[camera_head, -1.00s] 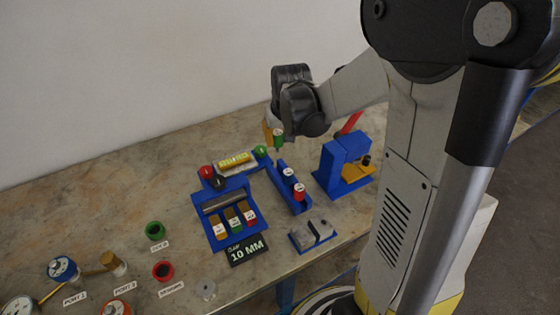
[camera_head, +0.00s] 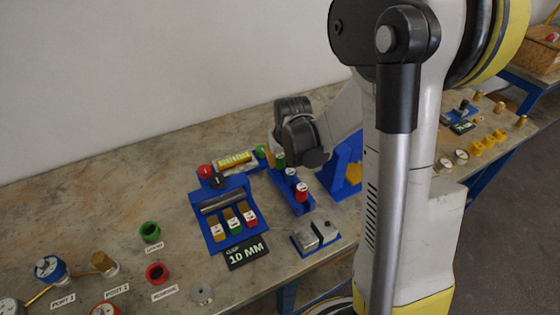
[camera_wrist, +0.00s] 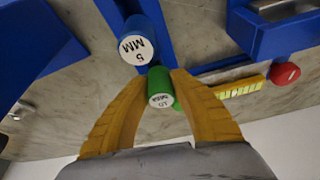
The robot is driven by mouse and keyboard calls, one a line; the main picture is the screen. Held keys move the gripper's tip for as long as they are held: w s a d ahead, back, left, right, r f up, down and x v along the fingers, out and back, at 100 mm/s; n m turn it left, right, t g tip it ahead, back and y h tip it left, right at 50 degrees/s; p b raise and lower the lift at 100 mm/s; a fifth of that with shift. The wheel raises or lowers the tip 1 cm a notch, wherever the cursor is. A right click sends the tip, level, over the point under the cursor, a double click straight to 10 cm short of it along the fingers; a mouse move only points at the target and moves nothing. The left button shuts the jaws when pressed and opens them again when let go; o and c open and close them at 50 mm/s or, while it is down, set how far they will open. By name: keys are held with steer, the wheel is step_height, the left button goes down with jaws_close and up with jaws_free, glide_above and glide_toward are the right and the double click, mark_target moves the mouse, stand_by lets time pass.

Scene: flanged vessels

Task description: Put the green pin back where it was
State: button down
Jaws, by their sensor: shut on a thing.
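The green pin (camera_head: 280,159), its white top marked 10 MM, is upright between the yellow fingers of my gripper (camera_head: 279,153). The wrist view also shows the green pin (camera_wrist: 160,86) and my gripper (camera_wrist: 161,82) shut on it. The pin is at the far end of the blue rack (camera_head: 301,210), in line with a blue pin (camera_head: 290,174) and a red pin (camera_head: 302,192) standing in it. The blue pin, marked 5 MM, also shows close beside it in the wrist view (camera_wrist: 140,42). The green pin's lower end is hidden; I cannot tell how deep it sits.
Left of the rack stands a blue fixture (camera_head: 216,243) with several coloured tabs and a 10 MM display (camera_head: 246,252). A grey block (camera_head: 315,235) is in front. A blue press (camera_head: 345,165) stands close on the right.

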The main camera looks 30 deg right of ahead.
steer(key=shift+f+b, duration=0.4)
steer(key=shift+f, duration=0.1)
steer(key=c, duration=1.2)
jaws_free()
steer(key=shift+r, duration=0.1)
steer(key=shift+r+p, duration=0.4)
steer(key=shift+p, duration=0.05)
steer(key=d+p+v, duration=0.1)
steer(key=p+v, duration=0.4)
steer(key=v, duration=0.7)
steer(key=s+a+r+t, duration=0.1)
steer(key=s+a+r, duration=0.2)
steer(key=s, duration=0.1)
steer(key=s+a+r+n+t, duration=0.1)
steer(key=s+a+r, duration=0.2)
steer(key=s+a, duration=0.1)
steer(key=s+a+r+t, duration=0.1)
steer(key=s+a+r, duration=0.3)
steer(key=s, duration=0.2)
steer(key=shift+s+a+n+y, duration=0.25)
steer(key=shift+n+y, duration=0.05)
steer(key=shift+n, duration=0.1)
